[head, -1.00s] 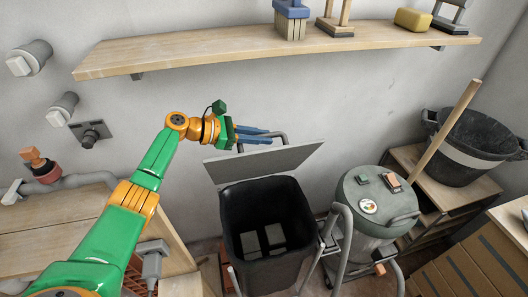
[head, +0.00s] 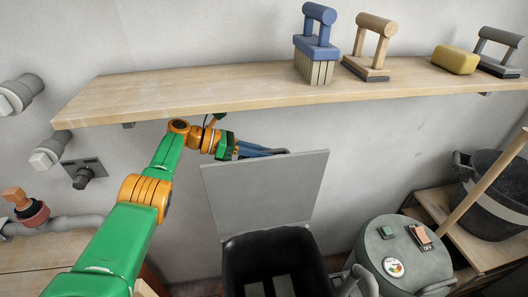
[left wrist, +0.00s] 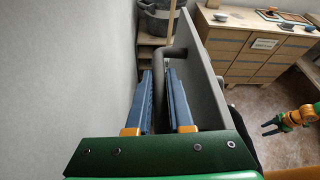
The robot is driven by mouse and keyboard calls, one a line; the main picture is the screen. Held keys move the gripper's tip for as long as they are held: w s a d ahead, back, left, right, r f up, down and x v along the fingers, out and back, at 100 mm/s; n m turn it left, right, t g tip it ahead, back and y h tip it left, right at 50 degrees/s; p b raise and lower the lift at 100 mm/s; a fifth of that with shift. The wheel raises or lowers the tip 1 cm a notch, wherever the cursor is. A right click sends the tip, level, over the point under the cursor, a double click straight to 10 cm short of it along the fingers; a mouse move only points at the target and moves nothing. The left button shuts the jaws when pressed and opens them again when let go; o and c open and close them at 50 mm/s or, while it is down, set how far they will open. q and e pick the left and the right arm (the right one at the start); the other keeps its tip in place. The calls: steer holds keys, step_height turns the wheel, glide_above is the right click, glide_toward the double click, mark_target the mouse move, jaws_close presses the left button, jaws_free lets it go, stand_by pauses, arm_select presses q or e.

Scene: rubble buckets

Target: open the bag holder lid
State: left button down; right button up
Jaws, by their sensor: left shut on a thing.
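The grey bag holder lid (head: 265,190) stands raised, nearly upright, behind the black bin (head: 275,244), whose mouth is uncovered. My left gripper (head: 265,152) is at the lid's top edge, on its wall side, its blue fingers shut on the lid's handle. In the left wrist view the dark handle bar (left wrist: 159,62) runs between the two fingers, and the lid (left wrist: 200,75) shows edge-on at the right. Most of the handle is hidden behind the lid in the head view. My right gripper (left wrist: 267,128) is small at the right of the left wrist view, its fingers apart and empty.
A wooden shelf (head: 210,95) with brushes and a yellow sponge (head: 455,59) runs just above my left gripper. The wall is close behind the lid. A grey vacuum drum (head: 390,235) stands right of the bin. Pipes (head: 60,224) are at the left.

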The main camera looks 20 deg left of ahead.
arm_select(q)
steer(key=shift+f, duration=0.1)
steer(key=c, duration=1)
jaws_free()
steer(key=shift+o, duration=1)
steer(key=shift+w+a, duration=0.1)
steer(key=b+v, duration=0.1)
steer(key=v, duration=0.6)
steer(key=shift+b, duration=0.3)
